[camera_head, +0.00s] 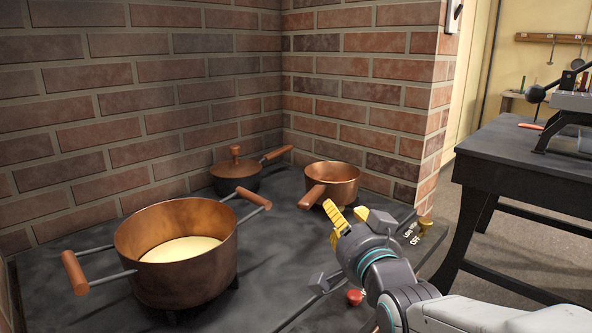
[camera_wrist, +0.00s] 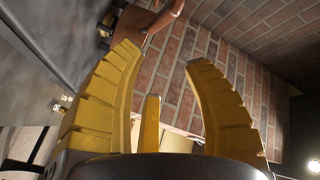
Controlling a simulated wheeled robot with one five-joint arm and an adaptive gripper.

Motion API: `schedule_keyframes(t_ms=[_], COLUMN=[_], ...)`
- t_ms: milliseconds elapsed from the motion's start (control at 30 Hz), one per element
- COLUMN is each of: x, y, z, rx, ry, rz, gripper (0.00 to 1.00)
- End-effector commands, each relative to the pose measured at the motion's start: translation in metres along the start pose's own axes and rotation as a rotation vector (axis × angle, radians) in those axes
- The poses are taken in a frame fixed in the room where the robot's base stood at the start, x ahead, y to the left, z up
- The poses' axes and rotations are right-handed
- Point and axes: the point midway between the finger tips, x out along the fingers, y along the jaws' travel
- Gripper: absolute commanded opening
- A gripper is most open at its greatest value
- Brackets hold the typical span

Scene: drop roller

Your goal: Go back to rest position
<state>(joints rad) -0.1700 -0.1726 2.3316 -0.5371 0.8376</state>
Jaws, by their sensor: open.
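My gripper (camera_head: 348,218) reaches in from the lower right in the head view, over the front right part of the dark stove top (camera_head: 268,262). Its yellow fingers (camera_wrist: 165,75) are spread apart in the wrist view, with nothing between them. In the head view the fingers show close to the small copper saucepan (camera_head: 338,180); I cannot tell the exact gap. A wooden handle (camera_wrist: 166,16) shows past the fingertips at the top of the wrist view.
A large copper pot (camera_head: 178,275) with pale contents stands front left. A lidded dark pan (camera_head: 236,178) stands in the back corner. Brick walls (camera_head: 130,85) close the left and back. A red knob (camera_head: 354,297) and a brass knob (camera_head: 425,224) line the front edge. A dark table (camera_head: 510,160) stands right.

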Motion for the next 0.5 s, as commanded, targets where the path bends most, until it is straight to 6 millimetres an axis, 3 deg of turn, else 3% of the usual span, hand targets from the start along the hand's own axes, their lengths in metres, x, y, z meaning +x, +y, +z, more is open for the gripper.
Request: schedule_keyframes(t_ms=[33, 500], x=[-0.006, -0.075], y=[-0.015, -0.032], z=[-0.018, -0.063], rx=[-0.027, -0.293], ry=[-0.021, -0.314], rz=[0.034, 0.337], gripper=[0.45, 0.45])
